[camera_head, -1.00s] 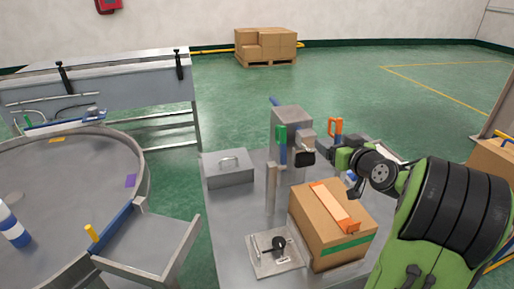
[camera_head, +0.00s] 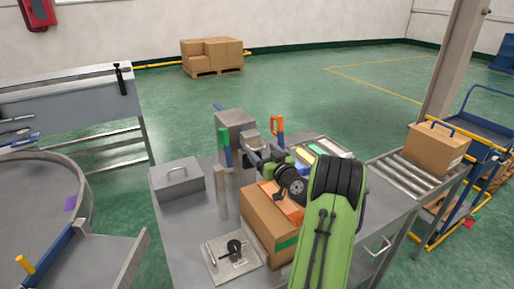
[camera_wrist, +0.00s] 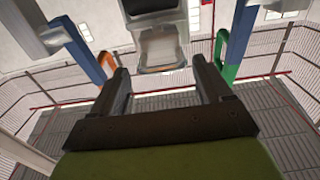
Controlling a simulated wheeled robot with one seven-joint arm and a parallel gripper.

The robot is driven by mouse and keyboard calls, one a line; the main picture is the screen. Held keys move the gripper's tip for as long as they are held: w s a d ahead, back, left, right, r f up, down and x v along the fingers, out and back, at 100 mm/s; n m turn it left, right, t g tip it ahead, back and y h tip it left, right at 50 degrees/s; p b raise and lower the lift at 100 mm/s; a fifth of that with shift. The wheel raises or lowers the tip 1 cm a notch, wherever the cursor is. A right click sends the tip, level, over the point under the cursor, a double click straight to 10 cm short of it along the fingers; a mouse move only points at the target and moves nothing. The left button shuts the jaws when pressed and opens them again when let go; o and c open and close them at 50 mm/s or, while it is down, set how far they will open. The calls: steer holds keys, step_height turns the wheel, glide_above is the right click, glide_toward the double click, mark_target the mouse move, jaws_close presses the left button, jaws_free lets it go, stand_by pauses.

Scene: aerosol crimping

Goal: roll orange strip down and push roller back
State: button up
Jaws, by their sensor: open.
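The orange strip (camera_head: 289,208) lies on top of the cardboard box (camera_head: 268,228); my arm covers part of it. My gripper (camera_head: 256,158) reaches above the box toward the grey machine (camera_head: 237,130), which has a green handle (camera_head: 223,145) and an orange handle (camera_head: 277,125). In the wrist view my gripper (camera_wrist: 165,80) is open, its two dark fingers apart. A grey machine part with a pale face (camera_wrist: 160,48) shows beyond and between the fingertips; contact cannot be told. I cannot clearly pick out the roller.
A grey lidded case (camera_head: 177,180) and a plate with a black knob (camera_head: 232,257) share the metal table. A tray with coloured items (camera_head: 322,150) lies behind my arm. A roller conveyor (camera_head: 400,175) carrying a box (camera_head: 437,150) is at right, and a round table (camera_head: 40,205) at left.

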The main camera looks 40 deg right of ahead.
mark_target(257, 146)
steer(key=x, duration=0.4)
steer(key=shift+w+d+p, duration=0.15)
steer(key=shift+w+p, duration=0.2)
steer(key=shift+w, duration=0.05)
